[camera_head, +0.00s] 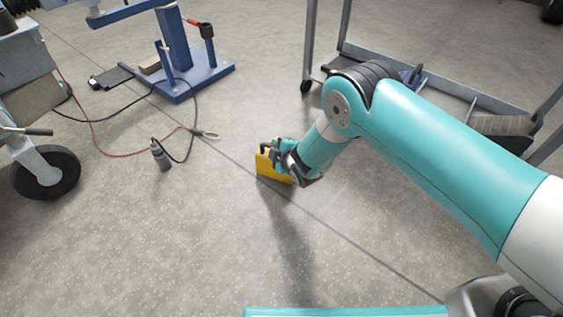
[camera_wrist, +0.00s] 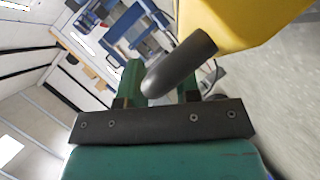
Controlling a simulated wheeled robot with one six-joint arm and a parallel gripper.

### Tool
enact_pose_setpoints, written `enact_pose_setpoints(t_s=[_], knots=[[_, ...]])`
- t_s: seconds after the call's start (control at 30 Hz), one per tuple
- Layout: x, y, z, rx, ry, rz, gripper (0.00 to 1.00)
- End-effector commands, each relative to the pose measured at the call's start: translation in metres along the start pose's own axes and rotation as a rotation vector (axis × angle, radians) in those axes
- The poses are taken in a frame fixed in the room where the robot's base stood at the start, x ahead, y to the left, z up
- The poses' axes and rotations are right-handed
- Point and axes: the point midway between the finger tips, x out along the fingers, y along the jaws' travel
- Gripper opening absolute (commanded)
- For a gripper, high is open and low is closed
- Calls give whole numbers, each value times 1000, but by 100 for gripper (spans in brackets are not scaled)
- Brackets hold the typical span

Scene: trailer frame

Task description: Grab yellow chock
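The yellow chock (camera_head: 271,167) is upright at the floor near the middle of the head view, with a black handle at its top. My gripper (camera_head: 286,159) is at the chock's upper right side and partly hides it. In the wrist view the chock's yellow body (camera_wrist: 245,22) fills the top right. Its thick black handle (camera_wrist: 180,65) reaches in between the two green fingers of my gripper (camera_wrist: 160,80) and overlaps the left one. Whether both fingers press on the handle cannot be made out. Whether the chock touches the floor is unclear.
A blue stand (camera_head: 192,75) is at the back, with black and red cables running from it. A small grey cylinder (camera_head: 160,155) lies left of the chock. A caster wheel (camera_head: 45,172) is at the left and a grey metal cart (camera_head: 445,90) behind my arm. The front floor is clear.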

Motion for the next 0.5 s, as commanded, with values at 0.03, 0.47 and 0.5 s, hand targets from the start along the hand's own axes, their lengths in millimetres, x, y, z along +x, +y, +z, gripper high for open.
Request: enact_pose_setpoints(t_s=[0.03,0.47,0.5], knots=[[0,1,0,0,0,0,31],[-1,1,0,0,0,0,0],[-1,1,0,0,0,0,0]])
